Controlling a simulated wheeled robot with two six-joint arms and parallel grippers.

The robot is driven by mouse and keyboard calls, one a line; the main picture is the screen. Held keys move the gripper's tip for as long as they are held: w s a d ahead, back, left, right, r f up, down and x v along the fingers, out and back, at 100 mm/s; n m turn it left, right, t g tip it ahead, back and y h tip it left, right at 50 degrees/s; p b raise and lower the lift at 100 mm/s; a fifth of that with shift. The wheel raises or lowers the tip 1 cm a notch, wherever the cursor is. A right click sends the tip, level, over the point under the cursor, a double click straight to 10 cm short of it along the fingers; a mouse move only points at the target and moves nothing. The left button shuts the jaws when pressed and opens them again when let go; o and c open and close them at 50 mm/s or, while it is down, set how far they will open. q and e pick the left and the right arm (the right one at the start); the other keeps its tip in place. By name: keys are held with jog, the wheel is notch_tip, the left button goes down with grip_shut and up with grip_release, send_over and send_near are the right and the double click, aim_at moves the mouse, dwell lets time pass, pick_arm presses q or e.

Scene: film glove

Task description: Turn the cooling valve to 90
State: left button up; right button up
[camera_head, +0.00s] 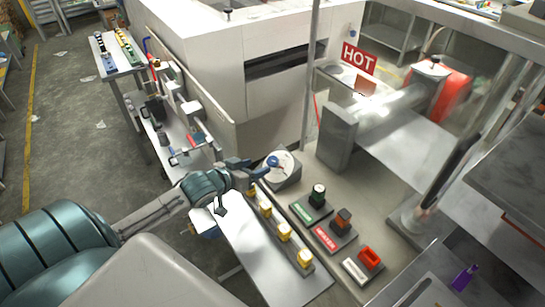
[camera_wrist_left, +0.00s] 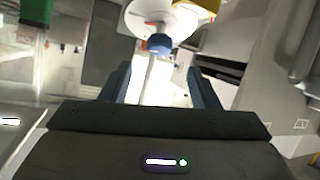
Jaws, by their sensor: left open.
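The cooling valve appears to be the round white dial (camera_head: 284,172) with a blue knob (camera_head: 273,161) on the grey bench, in the middle of the head view. In the left wrist view, the white disc (camera_wrist_left: 168,19) is cut off by the top edge, with the blue knob (camera_wrist_left: 160,43) below it. My left gripper (camera_head: 257,169) is just left of the dial, its fingers pointing at it. Its dark fingers are apart in the left wrist view (camera_wrist_left: 160,84), with the knob beyond their tips. I cannot read the dial's angle. My right gripper is not in view.
Yellow blocks (camera_head: 284,231) line a rail just in front. Green (camera_head: 318,194), black-orange (camera_head: 343,218) and red (camera_head: 369,258) controls stand to the right. A HOT sign (camera_head: 359,58) hangs behind, by a metal roller (camera_head: 390,112). A post (camera_head: 311,90) rises behind the dial.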

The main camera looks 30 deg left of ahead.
aim_at(271, 160)
pick_arm(q)
jog(key=p+x, duration=0.1)
jog(key=x, duration=0.8)
jog(key=shift+w, duration=0.1)
